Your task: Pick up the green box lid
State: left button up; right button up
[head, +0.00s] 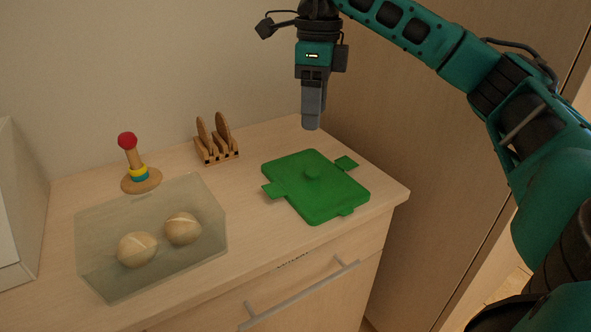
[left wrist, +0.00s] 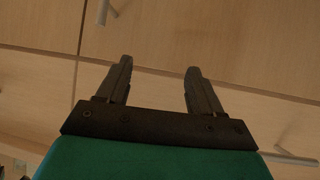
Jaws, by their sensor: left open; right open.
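The green box lid (head: 318,198) lies flat on the wooden cabinet top, right of the middle in the head view. My left gripper (left wrist: 158,82) shows only in the left wrist view. It is open with nothing between its fingers, in front of wooden cabinet fronts.
A clear box (head: 210,238) with two round tan balls (head: 183,228) stands left of the lid. A wooden rack with discs (head: 217,150) and a ring stacker with a red ball (head: 140,178) stand behind. A white object (head: 18,215) is at the left edge. A tall wooden panel (head: 400,140) rises at right.

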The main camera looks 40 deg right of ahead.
jog(key=b, duration=0.4)
send_over(313, 172)
notch_tip(313, 172, down, 7)
jog(key=shift+s+d+r, duration=0.15)
jog(key=shift+f, duration=0.65)
notch_tip(313, 172, down, 4)
jog(key=shift+r+b, duration=0.1)
jog(key=shift+b, duration=0.7)
jog(key=shift+f, duration=0.35)
grip_shut()
jog(key=shift+r, duration=0.1)
